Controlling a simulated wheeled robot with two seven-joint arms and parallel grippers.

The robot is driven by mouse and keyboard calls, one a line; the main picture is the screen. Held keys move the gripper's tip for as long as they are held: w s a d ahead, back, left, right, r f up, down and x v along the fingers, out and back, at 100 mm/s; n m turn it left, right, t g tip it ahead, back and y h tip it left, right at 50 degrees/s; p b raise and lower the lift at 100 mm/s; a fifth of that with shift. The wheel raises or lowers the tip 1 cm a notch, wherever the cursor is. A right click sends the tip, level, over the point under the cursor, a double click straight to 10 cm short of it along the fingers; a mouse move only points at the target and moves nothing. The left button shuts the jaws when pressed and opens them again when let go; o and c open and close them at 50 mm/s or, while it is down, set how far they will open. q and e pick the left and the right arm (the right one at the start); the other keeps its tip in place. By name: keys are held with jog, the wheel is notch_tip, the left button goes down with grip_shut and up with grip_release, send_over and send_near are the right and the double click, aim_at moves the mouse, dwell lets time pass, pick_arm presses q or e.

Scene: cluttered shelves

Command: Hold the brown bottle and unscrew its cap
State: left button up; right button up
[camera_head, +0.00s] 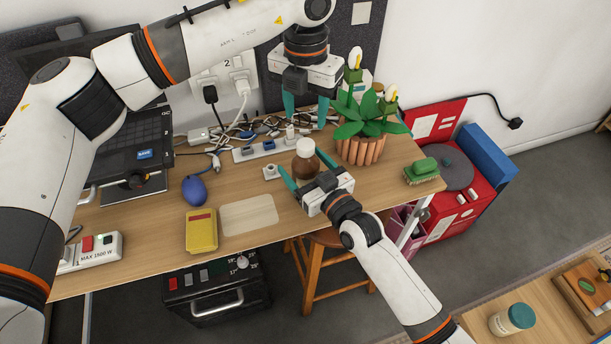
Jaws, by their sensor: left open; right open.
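The brown bottle (305,167) stands upright on the wooden desk (150,242), with its white cap (305,147) on top. My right gripper (306,172) comes from the front right. Its two teal fingers are open, one on each side of the bottle's body; I cannot tell whether they touch it. My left gripper (306,112) is above and behind the bottle, pointing down. Its teal fingers are open and apart, with nothing between them, higher than the cap.
A potted plant (361,149) stands right of the bottle. Power strips (268,147) and tangled cables lie behind it. A blue bulb (194,190), yellow box (201,230) and pale board (249,215) lie left. A green brush (422,171) sits near the right edge.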

aim_at(306, 143)
grip_shut()
pick_arm(q)
jog(key=m, duration=0.3)
jog(key=shift+m, duration=0.4)
jog(key=m, duration=1.2)
jog(key=shift+m, duration=0.4)
jog(key=m, duration=1.4)
jog(key=shift+m, duration=0.3)
jog(key=m, duration=0.4)
jog(key=shift+f+m, duration=0.4)
jog(key=shift+f, duration=0.15)
notch_tip(306, 143, down, 7)
jog(key=shift+r, duration=0.1)
